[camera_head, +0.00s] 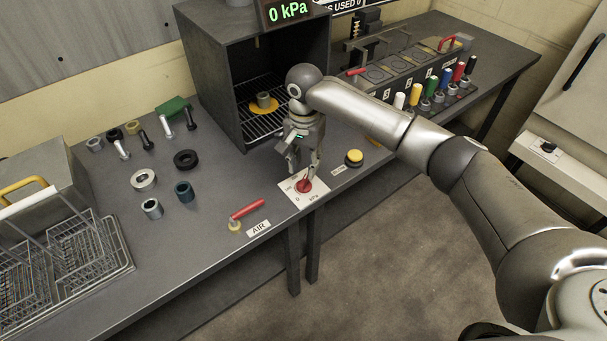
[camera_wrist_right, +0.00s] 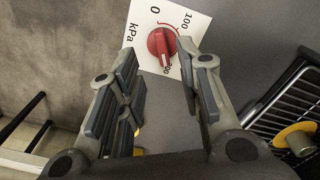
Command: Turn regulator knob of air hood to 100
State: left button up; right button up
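The red regulator knob (camera_head: 304,186) sits on a white dial plate (camera_head: 291,198) at the bench's front edge. In the right wrist view the knob (camera_wrist_right: 161,43) shows beside the marks 0, 100 and 200, with its grip bar lying toward the 200 mark; I cannot tell which end is the pointer. My right gripper (camera_head: 302,169) points down just above the knob. In the wrist view its fingers (camera_wrist_right: 168,80) are apart with nothing between them, and the knob lies beyond their tips. The air hood (camera_head: 215,80) stands behind, its display (camera_head: 288,11) reading 0 kPa. My left gripper is out of view.
A red-handled AIR lever (camera_head: 247,210) lies left of the dial, and a yellow button (camera_head: 354,157) is right of it. Loose rings and bolts lie on the left bench. A wire basket (camera_head: 80,262) is far left. Several coloured handles (camera_head: 432,87) stand at the right.

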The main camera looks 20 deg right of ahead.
aim_at(304, 180)
notch_tip(304, 180, down, 4)
jog(key=shift+w+r, duration=0.1)
jog(key=shift+r, duration=0.1)
notch_tip(304, 180, down, 2)
jog(key=shift+f, duration=0.25)
jog(key=shift+c, duration=0.6)
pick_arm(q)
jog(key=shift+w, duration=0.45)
pick_arm(e)
grip_shut()
